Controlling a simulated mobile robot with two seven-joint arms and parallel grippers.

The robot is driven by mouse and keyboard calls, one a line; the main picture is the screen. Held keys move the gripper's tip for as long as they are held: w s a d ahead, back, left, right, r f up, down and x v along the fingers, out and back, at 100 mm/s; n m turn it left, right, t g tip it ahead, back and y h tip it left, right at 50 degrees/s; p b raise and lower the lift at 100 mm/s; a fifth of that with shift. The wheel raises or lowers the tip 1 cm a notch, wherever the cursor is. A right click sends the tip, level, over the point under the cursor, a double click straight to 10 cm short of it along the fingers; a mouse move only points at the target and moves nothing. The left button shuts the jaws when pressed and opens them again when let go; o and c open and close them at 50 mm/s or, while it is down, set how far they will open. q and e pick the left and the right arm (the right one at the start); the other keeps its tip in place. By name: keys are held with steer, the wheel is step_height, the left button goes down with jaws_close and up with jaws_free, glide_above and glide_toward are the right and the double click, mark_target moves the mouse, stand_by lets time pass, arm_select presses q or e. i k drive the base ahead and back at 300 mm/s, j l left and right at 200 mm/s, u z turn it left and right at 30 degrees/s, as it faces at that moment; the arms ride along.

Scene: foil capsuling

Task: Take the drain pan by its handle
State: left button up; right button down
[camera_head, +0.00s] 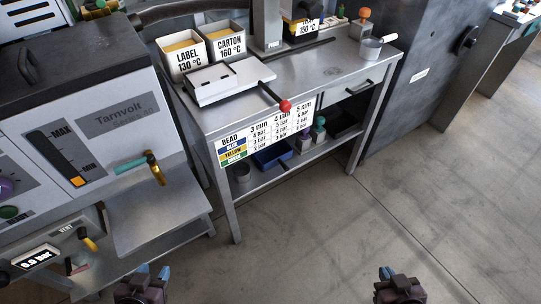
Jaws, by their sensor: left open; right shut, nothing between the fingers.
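A small round metal pan (371,50) with a pale handle stands at the right end of the steel workbench (345,65). It looks like the drain pan. Its handle points up and to the right, near the bench's right edge. My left gripper (153,271) is at the bottom of the view, left of the middle, open and empty. My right gripper (387,271) is at the bottom right, shut and empty. Both are over the floor, far from the pan.
Label and carton bins (228,46), a white flat device (221,82) with a red knob, and an orange-topped bottle (361,22) stand on the bench. The Tarnvolt machine (120,118) fills the left. A dark cabinet (425,75) stands right of the bench. The floor (320,225) in front is clear.

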mark_target(269, 157)
steer(key=i+l, duration=0.15)
steer(key=l, duration=0.25)
steer(key=i+l, duration=0.15)
steer(key=l, duration=0.25)
steer(key=i+l, duration=0.15)
steer(key=l, duration=0.25)
steer(key=z, duration=0.05)
